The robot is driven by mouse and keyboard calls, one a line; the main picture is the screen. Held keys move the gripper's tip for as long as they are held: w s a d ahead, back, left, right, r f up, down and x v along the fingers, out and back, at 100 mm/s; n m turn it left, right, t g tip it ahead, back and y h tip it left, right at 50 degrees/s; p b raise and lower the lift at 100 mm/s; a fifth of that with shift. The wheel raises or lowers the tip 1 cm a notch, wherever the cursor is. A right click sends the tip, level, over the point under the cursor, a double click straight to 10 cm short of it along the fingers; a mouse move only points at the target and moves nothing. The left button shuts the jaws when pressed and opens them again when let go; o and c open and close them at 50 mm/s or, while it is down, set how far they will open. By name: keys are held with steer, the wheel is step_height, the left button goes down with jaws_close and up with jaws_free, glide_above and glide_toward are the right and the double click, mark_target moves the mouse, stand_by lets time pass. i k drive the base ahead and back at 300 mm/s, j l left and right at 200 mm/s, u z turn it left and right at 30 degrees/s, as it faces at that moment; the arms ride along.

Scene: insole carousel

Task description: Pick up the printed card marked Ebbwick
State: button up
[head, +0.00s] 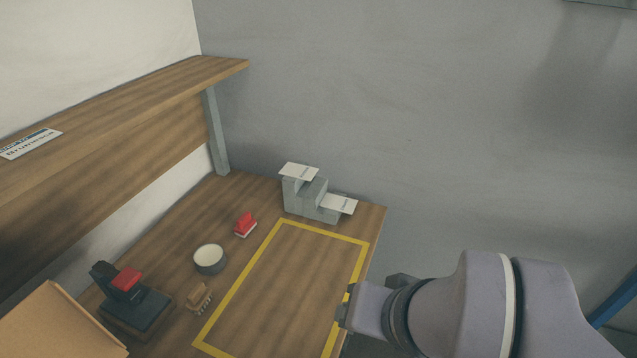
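A white printed card (299,171) lies on the top step of a grey stepped block at the back of the bench. A second white card (338,204) lies on its lowest step, overhanging to the right. Each has small dark print that I cannot read. A third card (30,143), with a blue stripe and larger dark lettering, lies on the wooden shelf at left; its lettering does not look like Ebbwick. My gripper (343,307) is over the right edge of the bench, in front of the stepped block and apart from all cards. Its fingers are too small and dark to judge.
The stepped block (316,195) stands near the wall. A yellow taped rectangle (280,224) on the bench is empty. Left of it are a red-topped item (245,224), a round tin (210,260), a brush (199,297) and a black-and-red device (133,300). The shelf (120,95) overhangs the left side.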

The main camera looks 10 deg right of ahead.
mark_target(345, 205)
steer(key=i+l+u, duration=0.6)
steer(key=l, duration=0.2)
steer(key=i+l+u, duration=0.2)
steer(key=l, duration=0.15)
steer(key=i+l+u, duration=0.2)
steer(key=l, duration=0.15)
steer(key=l+u, duration=0.2)
steer(key=l, duration=0.15)
steer(key=i+l+u, duration=0.2)
steer(key=l, duration=0.2)
steer(key=k+j, duration=0.05)
steer(key=k, duration=0.05)
